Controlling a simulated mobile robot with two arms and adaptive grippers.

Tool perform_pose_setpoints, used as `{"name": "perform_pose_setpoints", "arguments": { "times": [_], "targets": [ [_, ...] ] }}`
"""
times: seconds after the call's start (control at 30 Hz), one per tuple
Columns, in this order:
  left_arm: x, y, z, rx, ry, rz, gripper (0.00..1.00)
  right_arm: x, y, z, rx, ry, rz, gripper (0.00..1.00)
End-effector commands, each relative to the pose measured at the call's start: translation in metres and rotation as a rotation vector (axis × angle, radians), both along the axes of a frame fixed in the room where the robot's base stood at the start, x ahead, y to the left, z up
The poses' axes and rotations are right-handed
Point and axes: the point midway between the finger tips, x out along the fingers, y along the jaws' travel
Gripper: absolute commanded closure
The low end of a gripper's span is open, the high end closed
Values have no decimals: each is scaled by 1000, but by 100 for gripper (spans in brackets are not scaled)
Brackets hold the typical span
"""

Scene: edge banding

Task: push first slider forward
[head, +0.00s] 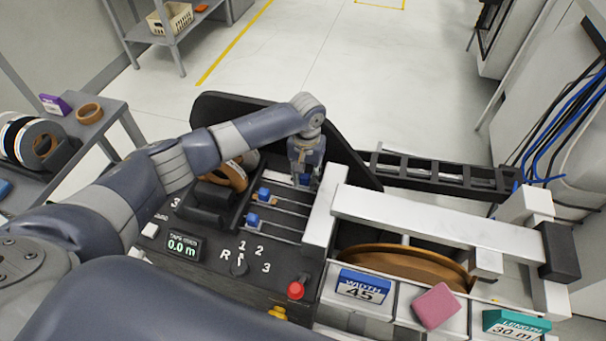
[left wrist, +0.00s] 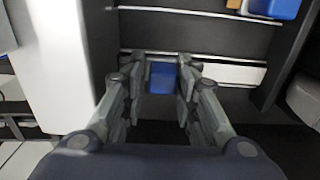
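The black control panel (head: 205,262) holds several slider rails with blue knobs. One blue knob (head: 263,193) and a nearer blue knob (head: 252,220) sit toward the left of their rails. My left gripper (head: 304,178) points down over the farthest rail, near its right end, and mostly hides that rail's knob in the head view. In the left wrist view, this farthest slider's blue knob (left wrist: 163,78) lies between the two fingertips (left wrist: 163,86). The fingers are apart, with narrow gaps seeming to show beside the knob. My right gripper is not in view.
A white block (head: 326,215) and a white beam (head: 430,222) stand right of the rails. A red button (head: 296,290) and a rotary knob (head: 239,264) are at the panel's front. A brown roll (head: 235,176) sits to the left, close to my left arm.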

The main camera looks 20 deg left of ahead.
Motion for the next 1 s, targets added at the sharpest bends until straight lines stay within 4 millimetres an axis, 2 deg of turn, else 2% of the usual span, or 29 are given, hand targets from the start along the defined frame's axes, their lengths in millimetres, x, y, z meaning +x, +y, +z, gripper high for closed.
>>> {"name": "perform_pose_setpoints", "arguments": {
  "times": [0.3, 0.43, 0.57, 0.8, 1.0],
  "targets": [
    [0, -1, 1, -2, -1, -2, 68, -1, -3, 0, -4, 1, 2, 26],
    [1, -1, 10, -2, -2, -2, 68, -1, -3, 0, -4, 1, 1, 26],
    [1, -1, 32, -2, -5, -3, 68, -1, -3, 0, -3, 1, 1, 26],
    [1, -1, 84, -2, -3, -2, 68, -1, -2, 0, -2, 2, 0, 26],
    [1, -1, 112, -1, -2, -3, 68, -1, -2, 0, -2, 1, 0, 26]
  ]
}}
